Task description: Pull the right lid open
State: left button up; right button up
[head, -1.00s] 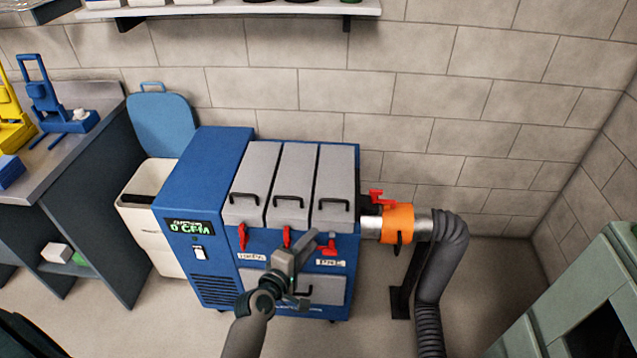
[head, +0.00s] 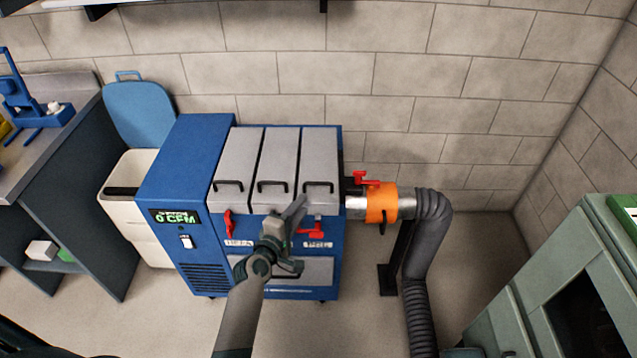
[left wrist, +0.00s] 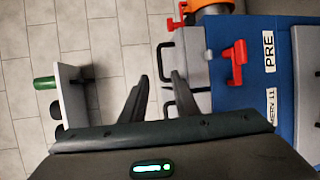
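The blue machine (head: 180,165) has three grey lids with black handles, all closed. The right lid (head: 319,150) has its handle (head: 318,187) at its front edge. My left gripper (head: 293,214) is in front of the machine, just below and left of that handle. In the left wrist view its two fingers (left wrist: 158,80) are apart, with nothing held between them. The right lid's handle (left wrist: 162,62) appears just beyond the fingertips; I cannot tell whether they touch. My left gripper hides the middle red latch in the head view. My right gripper is out of view.
Red latches (head: 229,222) sit below the lids. An orange collar (head: 382,203) and a grey hose (head: 428,260) stand at the machine's right. A white bin (head: 135,190) is at its left. A green-grey cabinet (head: 520,290) stands at lower right.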

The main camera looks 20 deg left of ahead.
aim_at(319, 184)
pick_arm(q)
jog(key=x, duration=1.3)
jog(key=shift+w+a, duration=0.1)
grip_shut()
